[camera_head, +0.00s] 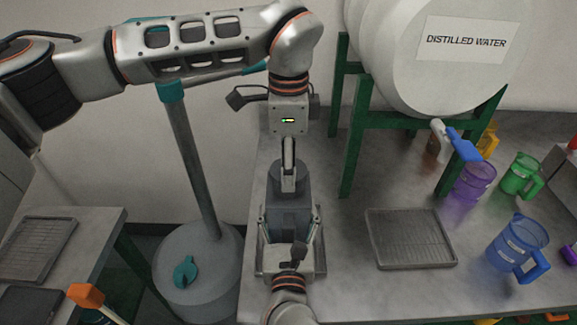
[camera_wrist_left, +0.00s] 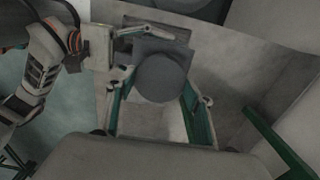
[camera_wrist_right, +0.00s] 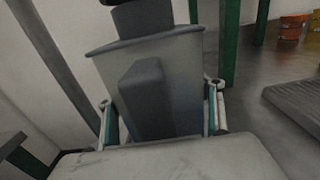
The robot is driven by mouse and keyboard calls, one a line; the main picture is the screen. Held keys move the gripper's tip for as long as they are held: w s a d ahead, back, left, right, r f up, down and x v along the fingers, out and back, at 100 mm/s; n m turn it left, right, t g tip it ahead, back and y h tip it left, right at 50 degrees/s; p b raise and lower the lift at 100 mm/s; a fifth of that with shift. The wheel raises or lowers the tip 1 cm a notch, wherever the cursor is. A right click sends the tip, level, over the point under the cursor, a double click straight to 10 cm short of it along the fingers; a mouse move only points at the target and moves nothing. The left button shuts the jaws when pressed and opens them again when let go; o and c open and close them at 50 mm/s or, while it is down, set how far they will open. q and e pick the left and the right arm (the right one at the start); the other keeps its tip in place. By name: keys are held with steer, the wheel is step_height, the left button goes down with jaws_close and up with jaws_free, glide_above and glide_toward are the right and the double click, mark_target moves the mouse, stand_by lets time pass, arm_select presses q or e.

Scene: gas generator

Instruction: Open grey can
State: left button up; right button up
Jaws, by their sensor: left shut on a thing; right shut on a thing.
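The grey can (camera_head: 291,220) stands upright near the front left of the bench. Its darker round lid (camera_head: 277,172) is on top. My left gripper (camera_head: 289,182) comes from above and is shut on the lid; in the left wrist view the round lid (camera_wrist_left: 160,80) sits between the fingers. My right gripper (camera_head: 291,232) comes from the front and is shut on the can's body. In the right wrist view the can's handle (camera_wrist_right: 148,95) and body (camera_wrist_right: 188,75) lie between the fingers. Whether the lid is loose cannot be told.
The can stands on or over a grey tray (camera_head: 318,262). An empty tray (camera_head: 410,238) lies to the right. Blue (camera_head: 515,245), purple (camera_head: 474,180) and green (camera_head: 520,174) jugs stand farther right. A distilled water barrel (camera_head: 410,75) on a green stand (camera_head: 352,150) is behind.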

mark_target(289, 237)
arm_select(q)
steer(key=shift+r, duration=0.1)
steer(key=shift+r, duration=1.95)
arm_select(e)
steer(key=o, duration=2.3)
steer(key=shift+c, duration=0.2)
steer(key=shift+s, duration=3.8)
